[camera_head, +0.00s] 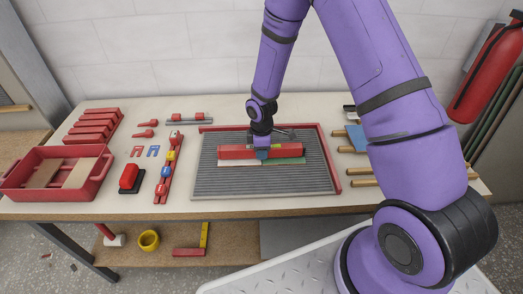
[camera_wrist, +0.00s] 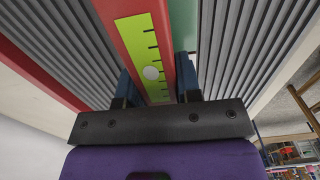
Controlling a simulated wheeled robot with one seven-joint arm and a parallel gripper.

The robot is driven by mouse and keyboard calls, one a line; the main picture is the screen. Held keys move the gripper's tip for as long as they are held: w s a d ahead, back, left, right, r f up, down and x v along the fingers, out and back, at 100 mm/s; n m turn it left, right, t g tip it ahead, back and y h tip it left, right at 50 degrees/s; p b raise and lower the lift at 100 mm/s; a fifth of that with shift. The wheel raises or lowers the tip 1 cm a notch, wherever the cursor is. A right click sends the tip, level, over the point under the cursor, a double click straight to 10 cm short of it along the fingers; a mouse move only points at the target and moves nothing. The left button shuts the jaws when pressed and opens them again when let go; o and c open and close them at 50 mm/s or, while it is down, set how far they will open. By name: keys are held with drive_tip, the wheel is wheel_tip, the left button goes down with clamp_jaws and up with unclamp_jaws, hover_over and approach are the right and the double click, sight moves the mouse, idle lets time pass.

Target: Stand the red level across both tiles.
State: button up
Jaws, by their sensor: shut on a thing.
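The red level (camera_head: 236,153) has a yellow-green face and lies along the back part of the two tiles in the head view. In the wrist view the level (camera_wrist: 125,30) runs between my fingers. My gripper (camera_head: 262,153) is shut on the level near its middle. The left tile (camera_head: 240,163) is pale and mostly hidden under the level. The right tile (camera_head: 288,161) is green; its edge also shows in the wrist view (camera_wrist: 184,25). Whether the level touches both tiles cannot be told.
The tiles lie on a grey ribbed board (camera_head: 210,182) with a red raised edge (camera_head: 328,155) at the back and right. A red tray (camera_head: 52,180), a red rail with coloured knobs (camera_head: 167,170) and small tools stand left. Wooden-handled tools (camera_head: 362,170) lie right.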

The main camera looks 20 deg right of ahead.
drive_tip(key=shift+f, duration=0.2)
drive_tip(key=o, duration=1.5)
drive_tip(key=shift+c, duration=0.2)
drive_tip(key=shift+r, duration=0.1)
drive_tip(key=shift+r, duration=2.95)
